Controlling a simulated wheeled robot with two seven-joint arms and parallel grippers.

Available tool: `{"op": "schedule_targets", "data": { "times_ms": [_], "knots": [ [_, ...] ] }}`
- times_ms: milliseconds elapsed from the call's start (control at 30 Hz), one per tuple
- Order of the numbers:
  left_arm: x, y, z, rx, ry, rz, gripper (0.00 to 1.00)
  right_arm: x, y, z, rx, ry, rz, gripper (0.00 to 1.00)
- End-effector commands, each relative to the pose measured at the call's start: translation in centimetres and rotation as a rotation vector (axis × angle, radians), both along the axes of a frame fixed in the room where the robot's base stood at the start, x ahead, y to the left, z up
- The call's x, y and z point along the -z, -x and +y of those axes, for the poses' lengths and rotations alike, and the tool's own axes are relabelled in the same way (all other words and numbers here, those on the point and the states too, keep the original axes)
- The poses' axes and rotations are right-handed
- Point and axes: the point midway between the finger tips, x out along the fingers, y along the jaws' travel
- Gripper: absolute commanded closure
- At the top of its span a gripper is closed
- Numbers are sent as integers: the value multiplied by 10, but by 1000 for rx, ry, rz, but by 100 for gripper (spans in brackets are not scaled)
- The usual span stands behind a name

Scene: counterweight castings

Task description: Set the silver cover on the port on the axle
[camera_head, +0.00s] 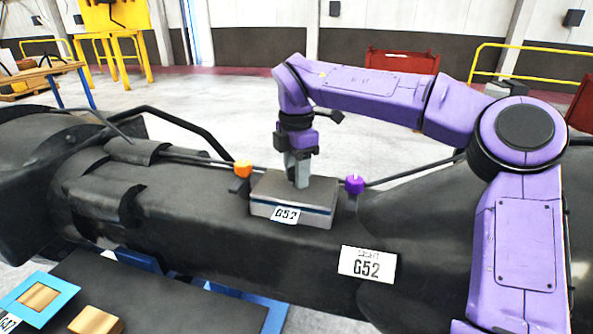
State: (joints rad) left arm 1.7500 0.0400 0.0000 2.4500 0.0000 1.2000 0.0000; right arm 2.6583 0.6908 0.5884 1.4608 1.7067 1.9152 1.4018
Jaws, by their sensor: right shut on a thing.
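The silver cover (318,213) is a flat grey box with a dark band and a G52 tag on its near side. It is at the top of the dark axle (220,240), between an orange knob (243,168) and a purple knob (354,184). My right gripper (300,180) points down and is shut on the top of the cover. The cover looks level and hides the port beneath it. I cannot tell whether it is fully seated. My left gripper is not in view.
A G52 label (367,264) is on the axle's near side. A dark bench (170,305) at the front left holds a blue-framed piece (38,298) and a gold block (96,321). A thin dark rod or cable (410,172) runs along behind the axle. Open floor lies beyond.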

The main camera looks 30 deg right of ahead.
Motion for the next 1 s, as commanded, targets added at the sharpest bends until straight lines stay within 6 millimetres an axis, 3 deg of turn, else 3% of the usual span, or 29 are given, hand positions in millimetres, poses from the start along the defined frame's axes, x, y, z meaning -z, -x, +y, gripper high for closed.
{"op": "schedule_targets", "data": {
  "times_ms": [533, 567, 633, 1000],
  "knots": [
    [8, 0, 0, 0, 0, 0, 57, 8, 0, 0, 0, -1, -2, 91],
    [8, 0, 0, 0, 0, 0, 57, 7, 0, 0, 0, -1, -2, 55],
    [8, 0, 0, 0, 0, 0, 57, 7, 0, 0, 0, -1, -2, 32],
    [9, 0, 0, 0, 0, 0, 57, 1, 0, 0, 2, 1, -1, 31]
  ]
}}
